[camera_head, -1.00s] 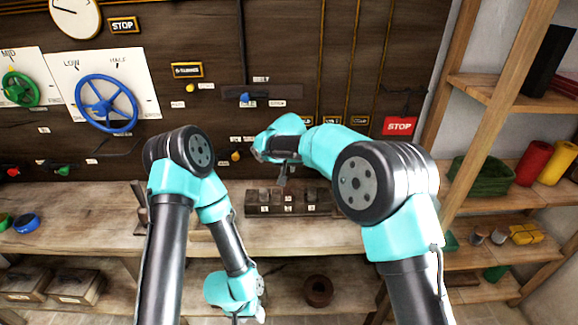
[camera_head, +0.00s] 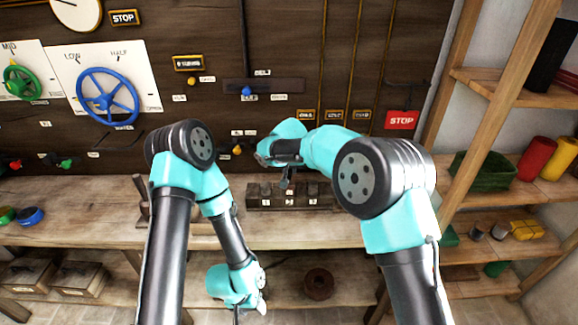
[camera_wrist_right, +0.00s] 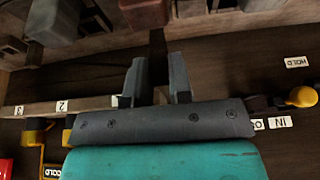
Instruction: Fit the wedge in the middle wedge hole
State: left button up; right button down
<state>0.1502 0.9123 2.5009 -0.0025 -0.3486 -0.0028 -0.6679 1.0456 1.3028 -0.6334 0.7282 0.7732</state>
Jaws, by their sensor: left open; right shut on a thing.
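A dark block (camera_head: 253,203) with small number labels on its front stands on the workbench. My right gripper (camera_head: 286,180) is above its middle part, pointing down. In the right wrist view, the two fingers of this gripper (camera_wrist_right: 160,85) are closed around a narrow dark piece (camera_wrist_right: 157,50), apparently the wedge. Its lower end is hard to make out, and I cannot tell whether it touches the block. Labels 3 and 2 show in the wrist view on a pale strip (camera_wrist_right: 90,106). My left gripper (camera_head: 262,303) is low, below the bench edge, open and seemingly empty.
The wall behind carries a blue wheel (camera_head: 107,97), a green wheel (camera_head: 20,84), a blue lever knob (camera_head: 246,91) and a red STOP sign (camera_head: 401,120). Wooden shelves (camera_head: 500,205) stand at the right. The bench right of the block (camera_head: 345,230) is clear.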

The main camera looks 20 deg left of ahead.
jog(key=shift+f, duration=2.15)
jog(key=shift+f, duration=0.1)
jog(key=c, duration=0.9)
grip_release()
jog(key=shift+c, duration=0.2)
jog(key=v, duration=1.7)
jog(key=shift+s, duration=0.15)
jog(key=shift+d, duration=0.1)
